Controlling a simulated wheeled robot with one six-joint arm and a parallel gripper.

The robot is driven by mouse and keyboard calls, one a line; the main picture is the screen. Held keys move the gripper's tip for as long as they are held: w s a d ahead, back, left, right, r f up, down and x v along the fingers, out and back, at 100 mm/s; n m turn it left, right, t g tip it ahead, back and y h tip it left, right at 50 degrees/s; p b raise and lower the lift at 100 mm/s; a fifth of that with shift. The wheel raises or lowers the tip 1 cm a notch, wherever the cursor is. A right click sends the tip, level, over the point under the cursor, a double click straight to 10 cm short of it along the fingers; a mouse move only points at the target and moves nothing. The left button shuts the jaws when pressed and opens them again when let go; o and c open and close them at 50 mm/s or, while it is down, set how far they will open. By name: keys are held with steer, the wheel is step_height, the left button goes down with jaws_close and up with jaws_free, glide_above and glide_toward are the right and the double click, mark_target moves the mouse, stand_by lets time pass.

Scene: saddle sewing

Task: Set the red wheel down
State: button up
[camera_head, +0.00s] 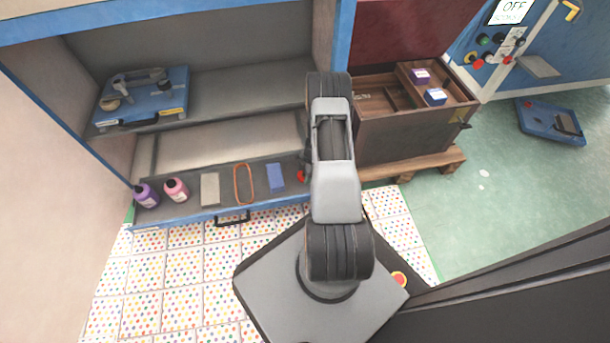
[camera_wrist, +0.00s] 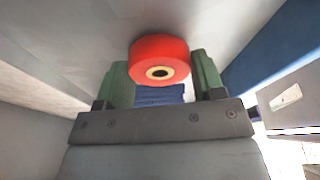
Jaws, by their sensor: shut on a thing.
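The red wheel (camera_wrist: 150,60) shows in the wrist view between the two green fingers of my gripper (camera_wrist: 160,75). It has a pale ring around a dark centre hole. My gripper is shut on it. In the head view a small bit of the red wheel (camera_head: 301,176) shows at the right end of the open drawer, beside my arm. My arm hides most of the wheel and the gripper there. I cannot tell whether the wheel touches the surface.
The open drawer (camera_head: 222,201) holds a purple bottle (camera_head: 146,195), a pink bottle (camera_head: 176,190), a grey block (camera_head: 210,188), an orange ring (camera_head: 236,184) and a blue block (camera_head: 275,178). A wooden box (camera_head: 410,125) stands right.

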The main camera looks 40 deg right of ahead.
steer(key=shift+f, duration=0.25)
steer(key=o, duration=0.9)
steer(key=shift+o, duration=0.2)
steer(key=w+p+v, duration=0.1)
steer(key=p+v, duration=0.4)
steer(key=v, duration=0.7)
steer(key=w+a+r+m, duration=0.1)
steer(key=a+r+m, duration=0.15)
steer(key=r, duration=0.45)
steer(key=w+a+r+m, duration=0.1)
steer(key=a+r, duration=0.3)
steer(key=r, duration=0.2)
steer(key=s+a+r+m+t+h, duration=0.1)
steer(key=s+a+r+m, duration=0.4)
steer(key=a+r, duration=0.4)
steer(key=s+a+r+m+h, duration=0.2)
steer(key=s+a+r+m, duration=0.4)
steer(key=r, duration=0.6)
steer(key=s+a, duration=0.2)
steer(key=shift+s+a+t, duration=0.25)
steer(key=shift+a+t, duration=0.1)
steer(key=shift+t, duration=0.05)
